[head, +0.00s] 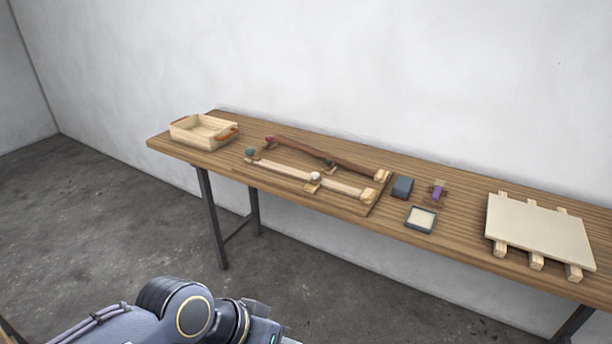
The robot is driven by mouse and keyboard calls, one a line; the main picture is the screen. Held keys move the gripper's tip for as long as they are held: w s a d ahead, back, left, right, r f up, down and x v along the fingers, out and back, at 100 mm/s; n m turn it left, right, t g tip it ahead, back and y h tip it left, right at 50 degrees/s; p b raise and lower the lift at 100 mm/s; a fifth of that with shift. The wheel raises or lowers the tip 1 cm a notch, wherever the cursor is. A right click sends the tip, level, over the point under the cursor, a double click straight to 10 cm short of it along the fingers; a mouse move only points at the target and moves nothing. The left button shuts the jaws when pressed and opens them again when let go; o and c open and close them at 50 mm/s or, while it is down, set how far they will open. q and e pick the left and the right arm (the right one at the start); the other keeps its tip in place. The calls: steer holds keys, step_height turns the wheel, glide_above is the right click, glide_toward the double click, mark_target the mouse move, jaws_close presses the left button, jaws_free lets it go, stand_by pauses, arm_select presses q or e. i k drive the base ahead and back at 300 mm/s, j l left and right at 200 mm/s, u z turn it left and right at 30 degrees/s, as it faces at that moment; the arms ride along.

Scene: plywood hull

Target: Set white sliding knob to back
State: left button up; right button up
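The white sliding knob (315,176) is a small pale ball on a wooden slider. It sits on the pale front rail (290,175), a little right of the rail's middle. Behind it runs a dark brown rail (330,153) with a small dark slider (328,164). Both rails are mounted on a wooden board on the table. One of my arms shows at the bottom of the head view, away from the table. Neither gripper's fingers are in view.
The long wooden table (440,240) stands against a white wall. A wooden tray (204,131) is at its left end. A dark blue block (402,187), a purple piece (438,191), a small square dish (421,219) and a pale slatted panel (538,232) lie to the right. Grey floor is clear at left.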

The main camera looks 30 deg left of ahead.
mark_target(315, 178)
steer(key=i+j+z, duration=0.1)
steer(key=i+j, duration=0.15)
steer(key=i+j+z, duration=0.1)
steer(key=i+j, duration=0.15)
steer(key=j, duration=0.2)
steer(key=i+j, duration=0.2)
steer(key=j, duration=0.15)
steer(key=i+j+z, duration=0.15)
steer(key=j, duration=0.25)
steer(key=i+j+z, duration=0.1)
steer(key=i+j, duration=0.15)
steer(key=j, duration=0.15)
